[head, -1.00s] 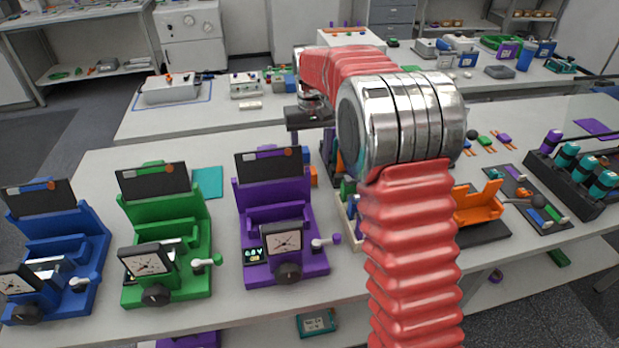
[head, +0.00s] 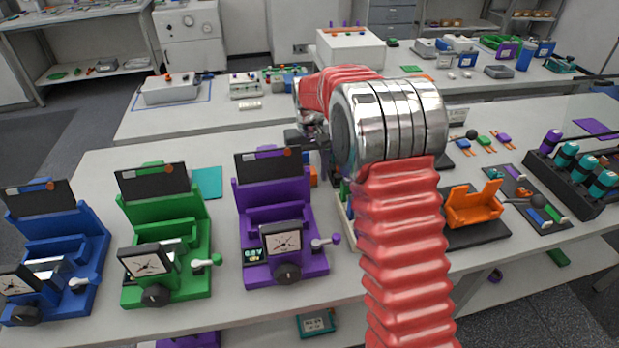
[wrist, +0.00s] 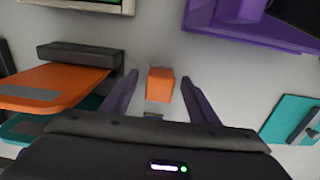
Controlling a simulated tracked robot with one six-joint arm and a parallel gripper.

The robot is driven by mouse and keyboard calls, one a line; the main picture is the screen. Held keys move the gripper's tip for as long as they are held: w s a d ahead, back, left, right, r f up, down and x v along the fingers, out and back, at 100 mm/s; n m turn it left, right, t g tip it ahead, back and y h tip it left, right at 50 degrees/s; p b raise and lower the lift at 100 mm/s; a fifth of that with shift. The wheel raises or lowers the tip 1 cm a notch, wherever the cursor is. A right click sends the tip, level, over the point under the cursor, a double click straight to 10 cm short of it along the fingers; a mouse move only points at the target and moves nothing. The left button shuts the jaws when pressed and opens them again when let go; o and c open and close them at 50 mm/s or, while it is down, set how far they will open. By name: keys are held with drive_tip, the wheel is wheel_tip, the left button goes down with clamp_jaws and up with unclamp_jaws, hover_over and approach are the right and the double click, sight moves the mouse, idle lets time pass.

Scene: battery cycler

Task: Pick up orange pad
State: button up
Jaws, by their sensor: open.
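A flat orange pad (wrist: 60,85) with a grey strip shows at the left of the wrist view, its end in a dark holder (wrist: 75,52). A smaller orange block (wrist: 160,84) lies on the white table, in the picture between my fingertips; it also shows beside the purple device in the head view (head: 314,177). My gripper (wrist: 160,97) is open with nothing between its purple fingers, above the table. The flat pad lies left of the left finger, apart from it. In the head view my arm hides much of that spot.
A teal pad (wrist: 290,120) lies flat at the right of the wrist view. A purple device (head: 275,215) stands close by, with green (head: 165,235) and blue (head: 55,250) ones left of it. An orange cradle (head: 475,205) stands right of my arm. The table behind the green device is mostly clear.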

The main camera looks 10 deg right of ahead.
drive_tip(key=shift+f, duration=0.35)
drive_tip(key=shift+c, duration=0.2)
drive_tip(key=c, duration=1.1)
